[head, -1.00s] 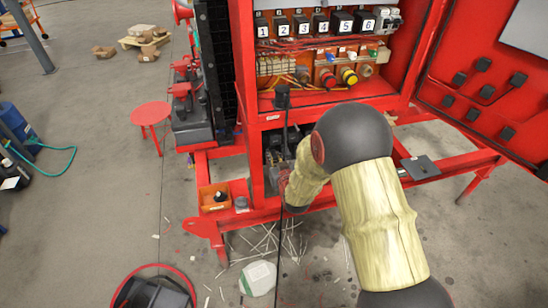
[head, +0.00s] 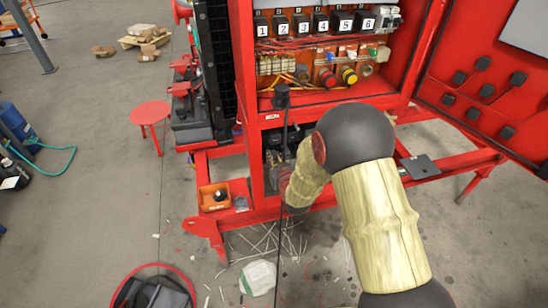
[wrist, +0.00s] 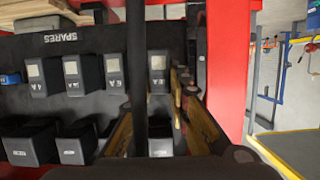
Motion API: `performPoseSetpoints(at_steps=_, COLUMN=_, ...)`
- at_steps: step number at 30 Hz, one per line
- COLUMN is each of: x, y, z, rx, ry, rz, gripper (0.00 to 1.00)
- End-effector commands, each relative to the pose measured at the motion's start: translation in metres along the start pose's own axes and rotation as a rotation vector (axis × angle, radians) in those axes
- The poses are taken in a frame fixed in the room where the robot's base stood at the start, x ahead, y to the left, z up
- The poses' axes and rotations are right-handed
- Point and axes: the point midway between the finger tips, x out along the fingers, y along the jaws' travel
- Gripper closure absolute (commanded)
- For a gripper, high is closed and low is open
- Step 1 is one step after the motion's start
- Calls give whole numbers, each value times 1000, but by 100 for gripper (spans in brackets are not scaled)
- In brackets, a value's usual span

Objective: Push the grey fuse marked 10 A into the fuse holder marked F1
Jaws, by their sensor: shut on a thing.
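The spares rack (wrist: 95,42), marked SPARES, appears upside down in the wrist view. It holds a row of dark grey fuses with pale labels, one of them this fuse (wrist: 76,72). My gripper (wrist: 158,110) is at the rack, its fingers closed on a dark grey fuse (wrist: 160,147). That fuse's pale label is too small to read, so I cannot tell its rating. In the head view my arm largely hides my gripper, low in the red cabinet's lower opening. I cannot make out the fuse holder marked F1 in either view.
The red cabinet (head: 242,100) has numbered black units (head: 300,24) above and red and yellow knobs (head: 348,76) below. Its door (head: 480,100) stands open at right. A black cable (head: 284,130) hangs beside my wrist. An orange bin (head: 212,197) sits left of the opening.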

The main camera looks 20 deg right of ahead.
Motion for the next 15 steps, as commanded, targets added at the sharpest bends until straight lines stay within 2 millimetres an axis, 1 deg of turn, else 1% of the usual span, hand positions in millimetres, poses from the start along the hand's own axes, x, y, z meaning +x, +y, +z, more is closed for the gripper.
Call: performPoseSetpoints(at_steps=15, x=-7, y=0, z=1, rx=0, ry=1, rz=0, gripper=100)
